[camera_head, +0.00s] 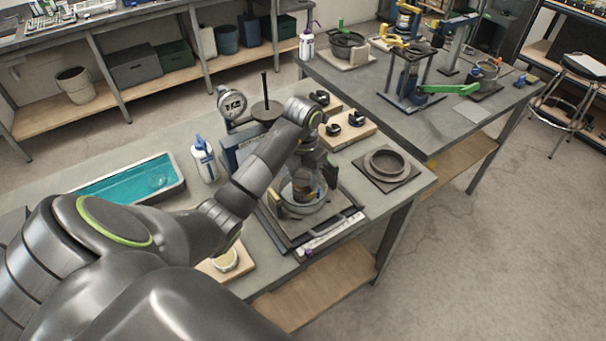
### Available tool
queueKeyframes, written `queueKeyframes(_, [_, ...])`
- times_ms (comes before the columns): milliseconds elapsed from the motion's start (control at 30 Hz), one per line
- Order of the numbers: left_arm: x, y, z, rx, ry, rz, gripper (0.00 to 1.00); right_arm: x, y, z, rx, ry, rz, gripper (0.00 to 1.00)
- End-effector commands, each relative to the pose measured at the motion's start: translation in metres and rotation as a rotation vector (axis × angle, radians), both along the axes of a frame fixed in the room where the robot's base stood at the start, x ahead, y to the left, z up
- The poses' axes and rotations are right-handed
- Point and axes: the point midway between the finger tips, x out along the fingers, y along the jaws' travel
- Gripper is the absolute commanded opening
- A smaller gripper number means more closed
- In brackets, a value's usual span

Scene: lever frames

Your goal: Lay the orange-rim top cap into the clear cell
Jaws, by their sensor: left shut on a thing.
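The clear cell (290,207) is a see-through round vessel on a dark square base near the front edge of the bench. My left gripper (308,180) points down at the cell, with its fingertips at or just inside the cell's mouth. It is shut on a small brownish-orange piece, which looks like the orange-rim top cap (302,187). The fingers and the cell wall partly hide this piece, and I cannot tell whether it touches the cell floor. My right gripper is not in view.
A dark ring on a square plate (387,166) lies right of the cell. A dial gauge (232,104) stands behind. A white bottle (203,160) and a teal-filled tray (130,184) are left. A pale disc (226,261) sits on a wooden board in front.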

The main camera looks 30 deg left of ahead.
Motion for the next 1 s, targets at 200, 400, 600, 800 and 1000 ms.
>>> queueKeyframes(200, [-0.001, 0.000, -0.002, 0.000, 0.004, 0.001, 0.24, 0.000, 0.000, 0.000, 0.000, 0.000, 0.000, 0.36])
queueKeyframes(400, [-0.001, 0.000, -0.002, 0.000, 0.004, 0.001, 0.70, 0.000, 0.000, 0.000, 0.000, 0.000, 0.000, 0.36])
queueKeyframes(600, [-0.001, 0.000, -0.002, -0.001, 0.004, 0.001, 0.81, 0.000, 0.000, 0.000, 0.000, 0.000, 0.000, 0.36])
queueKeyframes(800, [-0.001, 0.001, 0.000, -0.001, 0.004, 0.001, 0.81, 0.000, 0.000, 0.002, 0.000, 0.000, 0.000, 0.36])
queueKeyframes(1000, [0.002, 0.015, 0.024, 0.002, 0.003, 0.005, 0.81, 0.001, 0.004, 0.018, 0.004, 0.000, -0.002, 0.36])
